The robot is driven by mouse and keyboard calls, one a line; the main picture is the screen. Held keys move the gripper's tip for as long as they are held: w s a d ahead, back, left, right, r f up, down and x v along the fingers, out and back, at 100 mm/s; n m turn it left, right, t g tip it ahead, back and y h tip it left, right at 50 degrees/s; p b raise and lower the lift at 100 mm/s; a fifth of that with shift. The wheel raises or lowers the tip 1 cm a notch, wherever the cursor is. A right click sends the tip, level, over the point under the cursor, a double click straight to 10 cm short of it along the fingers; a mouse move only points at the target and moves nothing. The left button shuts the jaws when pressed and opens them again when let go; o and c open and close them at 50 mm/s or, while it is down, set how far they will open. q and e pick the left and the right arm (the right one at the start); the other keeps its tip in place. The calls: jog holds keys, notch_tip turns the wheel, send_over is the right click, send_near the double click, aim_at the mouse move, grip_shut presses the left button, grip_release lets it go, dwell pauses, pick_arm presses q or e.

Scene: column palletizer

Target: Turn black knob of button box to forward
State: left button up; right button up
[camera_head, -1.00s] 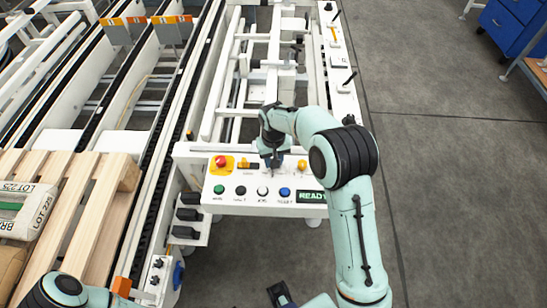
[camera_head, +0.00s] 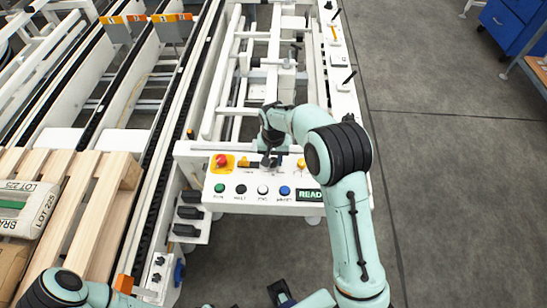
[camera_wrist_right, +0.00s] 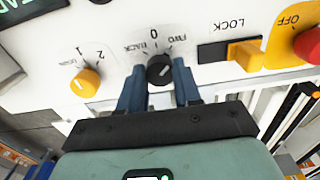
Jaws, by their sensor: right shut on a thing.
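The button box (camera_head: 225,205) is a white panel at the front end of the conveyor frame. Its black knob (camera_wrist_right: 160,70) lies between the two blue fingers of my right gripper (camera_wrist_right: 158,84) in the right wrist view. The gripper is shut on the knob. Labels for BACK, 0 and FWD sit around the knob, upside down in this view. The knob's white mark looks slanted toward the FWD side. In the head view my right gripper (camera_head: 270,163) comes down on the panel's upper row and hides the knob.
A red stop button (camera_head: 221,160), a yellow lock switch (camera_wrist_right: 246,55) and a yellow selector (camera_wrist_right: 86,82) flank the knob. Several push buttons line the front row, beside a READY display (camera_head: 310,195) partly covered by my arm. A pallet (camera_head: 105,205) stands left.

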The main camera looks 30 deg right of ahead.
aim_at(273, 161)
jog(key=o, duration=1)
jog(key=shift+o, duration=0.2)
jog(key=shift+r, duration=0.15)
notch_tip(273, 161, up, 13)
jog(key=p, duration=0.1)
jog(key=shift+r, duration=0.1)
